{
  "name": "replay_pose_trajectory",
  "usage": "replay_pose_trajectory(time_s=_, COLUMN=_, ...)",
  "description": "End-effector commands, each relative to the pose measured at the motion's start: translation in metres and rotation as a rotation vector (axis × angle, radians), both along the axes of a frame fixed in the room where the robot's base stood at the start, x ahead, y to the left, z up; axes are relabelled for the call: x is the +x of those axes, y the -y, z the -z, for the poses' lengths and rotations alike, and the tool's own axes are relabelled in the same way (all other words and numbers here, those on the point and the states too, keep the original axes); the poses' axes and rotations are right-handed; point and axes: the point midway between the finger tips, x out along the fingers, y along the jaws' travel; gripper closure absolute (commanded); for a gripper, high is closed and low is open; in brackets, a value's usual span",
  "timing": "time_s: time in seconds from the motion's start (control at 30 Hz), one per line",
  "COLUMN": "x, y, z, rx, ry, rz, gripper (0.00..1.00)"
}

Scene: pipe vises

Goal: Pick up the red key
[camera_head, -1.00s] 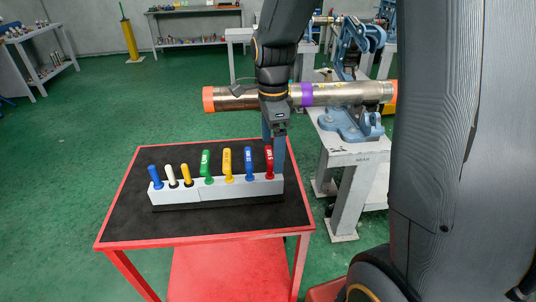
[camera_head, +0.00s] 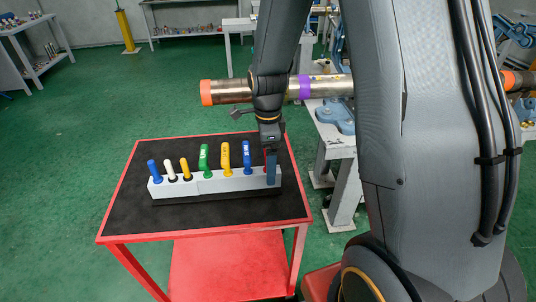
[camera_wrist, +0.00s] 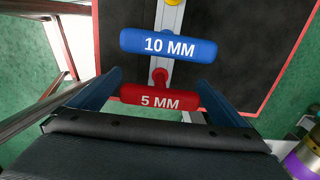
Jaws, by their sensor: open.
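The red key (camera_wrist: 160,98), marked 5 MM, stands in the end of the key rack in the wrist view. My gripper (camera_wrist: 160,82) is open there, with one finger on each side of the red key's handle and nothing held. In the head view my gripper (camera_head: 271,165) is at the right end of the white rack (camera_head: 215,185) and hides almost all of the red key. A blue key (camera_wrist: 169,45), marked 10 MM, is just beyond the red one.
More keys in yellow, green, white and blue (camera_head: 154,171) stand along the rack to the left. The rack sits on a red cart (camera_head: 205,240) with a black top. A metal pipe (camera_head: 232,91) with an orange end is behind my arm.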

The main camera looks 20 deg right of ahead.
Motion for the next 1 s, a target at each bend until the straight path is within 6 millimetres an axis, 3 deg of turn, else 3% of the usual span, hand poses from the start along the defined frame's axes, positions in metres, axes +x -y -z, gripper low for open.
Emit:
replay_pose_trajectory(time_s=0.23, x=0.0, y=0.0, z=0.001, rx=0.0, ry=0.001, rz=-0.001, gripper=0.03)
replay_pose_trajectory(time_s=0.5, x=0.0, y=-0.001, z=0.001, rx=0.0, ry=0.0, rz=-0.001, gripper=0.49)
replay_pose_trajectory(time_s=0.53, x=0.0, y=-0.001, z=0.001, rx=0.0, ry=0.001, rz=-0.001, gripper=0.5)
replay_pose_trajectory(time_s=0.83, x=0.001, y=-0.001, z=-0.001, rx=0.0, ry=0.001, rz=-0.001, gripper=0.5)
replay_pose_trajectory(time_s=1.0, x=0.001, y=-0.001, z=-0.013, rx=0.0, ry=0.004, rz=-0.001, gripper=0.5)
